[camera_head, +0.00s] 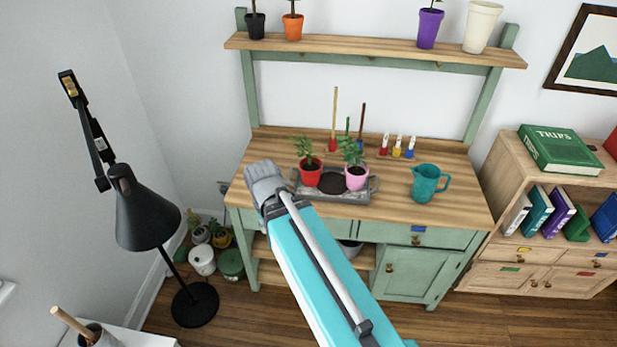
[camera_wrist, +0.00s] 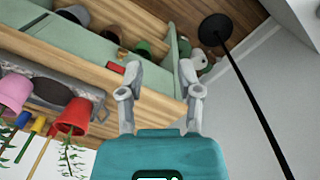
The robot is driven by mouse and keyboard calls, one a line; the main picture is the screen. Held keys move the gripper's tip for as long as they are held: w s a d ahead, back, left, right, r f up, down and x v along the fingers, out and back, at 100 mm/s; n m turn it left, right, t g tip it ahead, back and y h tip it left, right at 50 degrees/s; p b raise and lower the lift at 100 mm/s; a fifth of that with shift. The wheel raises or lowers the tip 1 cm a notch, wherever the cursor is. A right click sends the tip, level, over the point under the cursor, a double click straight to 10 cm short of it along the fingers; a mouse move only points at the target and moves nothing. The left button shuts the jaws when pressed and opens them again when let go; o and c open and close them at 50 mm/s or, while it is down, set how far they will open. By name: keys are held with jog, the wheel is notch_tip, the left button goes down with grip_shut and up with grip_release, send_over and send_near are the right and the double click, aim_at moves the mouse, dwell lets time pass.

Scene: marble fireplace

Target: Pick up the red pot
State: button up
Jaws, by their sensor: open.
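The red pot (camera_head: 310,176), with a leafy green plant, stands upright at the left end of a grey tray (camera_head: 345,197) on the wooden bench top. A pink pot (camera_head: 356,182) stands to its right, with dark soil between them. In the wrist view the scene is turned over; the red pot (camera_wrist: 74,117) is at the left with its plant pointing down. My gripper (camera_wrist: 158,74) is open and empty, with its fingers apart, to the right of the red pot in that view.
A teal jug (camera_head: 427,184) stands on the bench's right. Small coloured bottles (camera_head: 396,147) and upright sticks stand behind the tray. A shelf (camera_head: 375,50) with pots runs above. A black floor lamp (camera_head: 147,215) stands at the left. Bare bench top lies between tray and jug.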

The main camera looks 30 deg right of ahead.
jog(key=w+d+n+h+b, duration=0.5)
jog(key=w+n, duration=0.3)
jog(key=w, duration=0.2)
jog(key=w+d+f+n+h+b, duration=0.1)
jog(key=w+d+n+h+b, duration=0.5)
jog(key=w, duration=0.4)
jog(key=shift+d+f+n+h+b, duration=0.3)
jog(key=shift+n+h+b, duration=0.6)
jog(key=shift+n+h, duration=0.15)
jog(key=shift+w+d+f, duration=0.1)
jog(key=b+x, duration=0.3)
jog(key=x, duration=0.5)
jog(key=shift+d, duration=0.2)
